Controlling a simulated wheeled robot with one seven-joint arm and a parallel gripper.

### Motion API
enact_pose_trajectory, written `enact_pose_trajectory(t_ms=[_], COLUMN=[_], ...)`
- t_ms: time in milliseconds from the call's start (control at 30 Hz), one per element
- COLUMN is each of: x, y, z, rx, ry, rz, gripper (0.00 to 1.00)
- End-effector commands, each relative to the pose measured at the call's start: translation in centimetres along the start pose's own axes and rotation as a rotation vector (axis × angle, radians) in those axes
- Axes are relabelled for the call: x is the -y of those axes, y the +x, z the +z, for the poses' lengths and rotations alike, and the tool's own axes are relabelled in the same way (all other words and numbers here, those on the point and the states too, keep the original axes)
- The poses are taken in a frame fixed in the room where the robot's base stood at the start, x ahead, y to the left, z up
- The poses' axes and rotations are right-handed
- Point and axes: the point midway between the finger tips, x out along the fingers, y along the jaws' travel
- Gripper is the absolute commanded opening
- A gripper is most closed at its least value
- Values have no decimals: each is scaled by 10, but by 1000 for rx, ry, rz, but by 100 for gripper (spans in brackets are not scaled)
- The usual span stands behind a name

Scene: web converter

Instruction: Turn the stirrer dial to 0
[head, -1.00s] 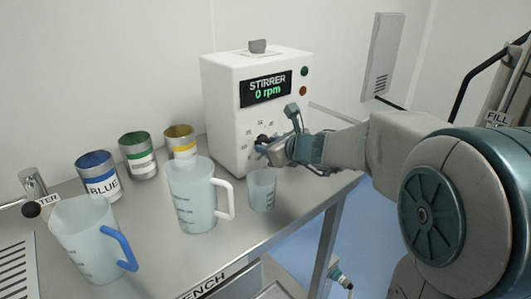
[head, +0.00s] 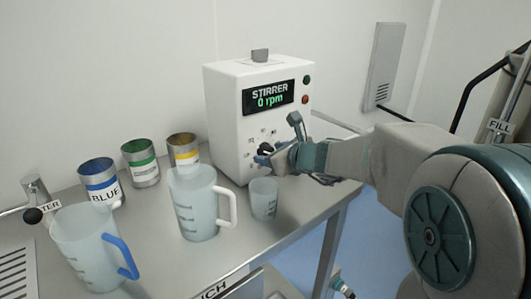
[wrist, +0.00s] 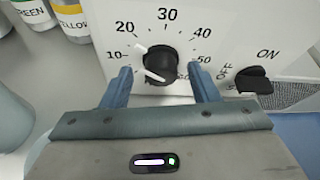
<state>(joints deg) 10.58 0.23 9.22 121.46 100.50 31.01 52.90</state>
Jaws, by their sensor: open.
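The white stirrer box (head: 228,118) stands on the bench, and its display (head: 268,96) reads "STIRRER 0 rpm". The black stirrer dial (wrist: 160,64) sits on its front face, with a printed scale around it; 10 to 50 are readable. One white mark shows at the dial's upper left, between 10 and 20, and a white line lies on its lower left. The 0 label is not visible. My gripper (wrist: 159,72) is open, with one blue finger on each side of the dial and gaps between. In the head view my gripper (head: 264,158) partly covers the dial.
A black ON/OFF switch (wrist: 254,79) lies right of the dial, close to the right finger. A small beaker (head: 263,200) stands just below my gripper. A jug (head: 195,205), a blue-handled jug (head: 88,245) and paint cans (head: 141,163) stand to the left.

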Motion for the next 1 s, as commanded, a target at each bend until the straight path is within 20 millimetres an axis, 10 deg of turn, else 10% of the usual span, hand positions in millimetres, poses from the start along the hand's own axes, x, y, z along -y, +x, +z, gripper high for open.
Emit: enact_pose_trajectory(t_ms=[600,1000], x=[-2,-2], y=[-112,-133], z=[4,2], rx=[3,2], ry=[-3,-2], rz=[0,2], gripper=[55,55])
